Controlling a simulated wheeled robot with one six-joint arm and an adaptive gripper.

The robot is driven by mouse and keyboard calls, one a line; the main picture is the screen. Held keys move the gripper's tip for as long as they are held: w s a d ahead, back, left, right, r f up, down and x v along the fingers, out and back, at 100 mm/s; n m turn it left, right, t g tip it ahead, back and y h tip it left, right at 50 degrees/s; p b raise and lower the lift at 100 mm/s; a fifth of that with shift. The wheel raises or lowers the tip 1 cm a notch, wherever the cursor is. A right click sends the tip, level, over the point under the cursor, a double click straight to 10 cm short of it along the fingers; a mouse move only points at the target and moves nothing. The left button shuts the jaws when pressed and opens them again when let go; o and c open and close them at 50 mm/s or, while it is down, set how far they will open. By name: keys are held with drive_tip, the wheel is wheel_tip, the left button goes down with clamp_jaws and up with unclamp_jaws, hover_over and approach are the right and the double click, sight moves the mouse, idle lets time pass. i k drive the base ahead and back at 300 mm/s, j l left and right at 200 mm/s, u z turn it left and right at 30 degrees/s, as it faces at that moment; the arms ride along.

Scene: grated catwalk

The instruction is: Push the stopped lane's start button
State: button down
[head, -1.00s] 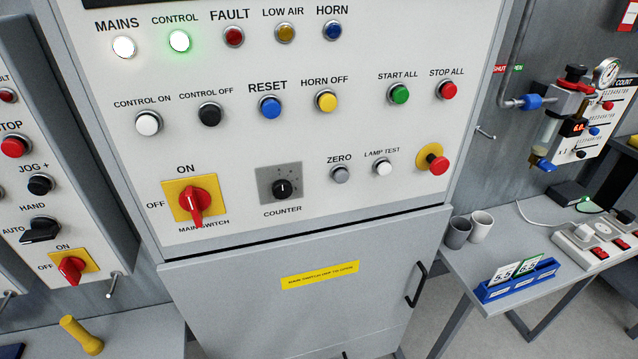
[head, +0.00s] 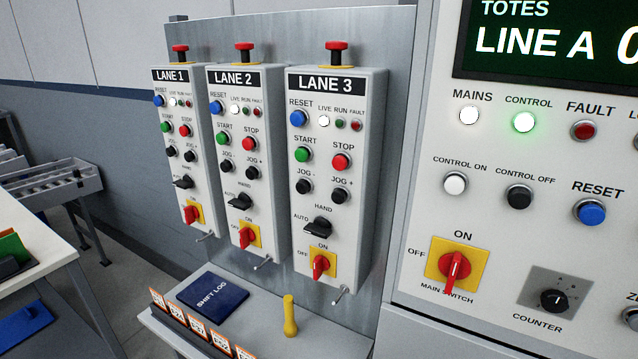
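Three grey lane boxes hang side by side on a metal back panel: LANE 1 (head: 166,76), LANE 2 (head: 222,80) and LANE 3 (head: 372,130). Each has a green start button left of a red stop button: lane 1 start (head: 166,127), lane 2 start (head: 222,138), lane 3 start (head: 302,155). The live lamps look white. The small run lamps of lane 1 (head: 181,102), lane 2 (head: 247,111) and lane 3 (head: 340,124) look dark green; I cannot tell which lane is stopped. My gripper is not in view.
A main cabinet (head: 400,190) stands at right, its MAINS and CONTROL lamps lit. Below the boxes, a shelf holds a blue shift log (head: 213,297), orange-edged cards (head: 197,333) and a yellow handle-like object (head: 290,316). Switch knobs and mushroom buttons stick out from the boxes.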

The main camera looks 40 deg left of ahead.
sight(302, 154)
drive_tip(key=u, duration=1.05)
